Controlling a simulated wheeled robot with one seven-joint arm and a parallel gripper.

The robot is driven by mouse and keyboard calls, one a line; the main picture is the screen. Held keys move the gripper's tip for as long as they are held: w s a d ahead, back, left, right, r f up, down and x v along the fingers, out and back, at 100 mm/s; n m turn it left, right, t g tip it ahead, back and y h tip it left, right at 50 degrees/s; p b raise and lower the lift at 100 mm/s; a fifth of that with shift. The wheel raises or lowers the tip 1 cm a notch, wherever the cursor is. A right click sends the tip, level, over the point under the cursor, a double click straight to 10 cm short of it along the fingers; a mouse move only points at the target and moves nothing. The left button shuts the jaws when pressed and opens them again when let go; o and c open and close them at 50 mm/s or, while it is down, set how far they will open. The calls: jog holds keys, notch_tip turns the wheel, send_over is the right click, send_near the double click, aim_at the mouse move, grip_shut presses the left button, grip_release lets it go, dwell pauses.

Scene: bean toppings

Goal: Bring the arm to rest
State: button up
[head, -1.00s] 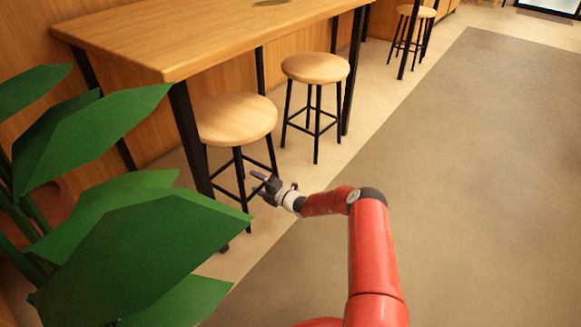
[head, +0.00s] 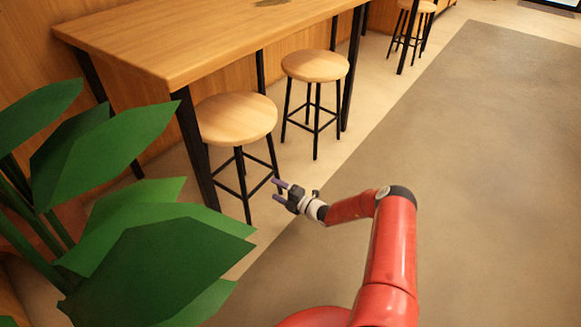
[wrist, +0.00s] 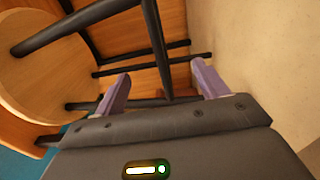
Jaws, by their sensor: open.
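My gripper (head: 277,191) is at the end of my red arm, in the lower middle of the head view. Its two purple fingers are spread apart with nothing between them. It stands just right of the nearest stool's legs in the picture; whether it is apart from them in depth is hard to tell. In the wrist view my gripper (wrist: 160,82) is also open and empty, with stool legs beyond its fingers.
The near stool (head: 236,120) and a second stool (head: 315,66) stand along the long wooden table (head: 190,42). A large green plant (head: 150,262) fills the lower left. The grey floor (head: 470,170) on the right is clear.

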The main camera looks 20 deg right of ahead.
jog(key=s+a+r+n+g+h+p, duration=0.1)
jog(key=s+a+r+n+g, duration=0.3)
jog(key=r+n, duration=0.55)
jog(key=s+a+r+n+g+p, duration=0.25)
jog(key=s+r+n+g, duration=0.2)
jog(key=r+n, duration=0.5)
jog(key=s+a+r+n+g+h+p, duration=0.1)
jog(key=s+a+r+n+g, duration=0.5)
jog(key=r, duration=0.6)
jog(key=s+d+r+n+t+h+p, duration=0.1)
jog(key=s+d+r+n+t+h, duration=0.1)
jog(key=s+r+n, duration=0.4)
jog(key=s+d+r+n+t+h+p, duration=0.1)
jog(key=s+d+r+n+h, duration=0.3)
jog(key=s, duration=0.9)
jog(key=s+d+r+n+t+h+p, duration=0.2)
jog(key=s+d+r+n, duration=0.3)
jog(key=s+r+n, duration=0.5)
jog(key=shift+d+r+n+t+h, duration=0.25)
jog(key=shift+n+t+h, duration=0.15)
jog(key=shift+t+h, duration=0.45)
